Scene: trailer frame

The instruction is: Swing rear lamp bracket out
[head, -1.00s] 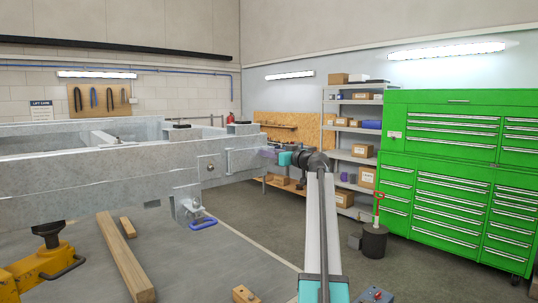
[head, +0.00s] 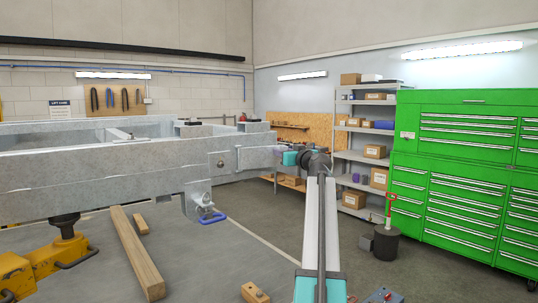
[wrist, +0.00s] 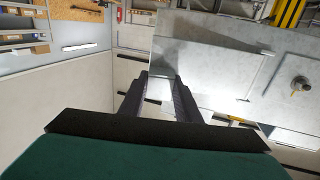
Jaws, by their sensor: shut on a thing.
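The rear lamp bracket (head: 257,158) is a flat grey plate at the right end of the galvanised trailer frame (head: 110,172). In the head view it lies roughly in line with the frame's side beam. My gripper (head: 281,157) is at the bracket's right-hand end. In the wrist view my gripper (wrist: 160,97) has its two dark fingers on either side of a pale plate edge, shut on the bracket (wrist: 205,65). A round bolt (wrist: 300,83) stands out from the grey metal to the right. The fingertips are small and partly hidden in the head view.
A bracket with a blue handle (head: 212,218) hangs below the beam. A yellow jack (head: 45,262) and a timber (head: 137,255) are at lower left.

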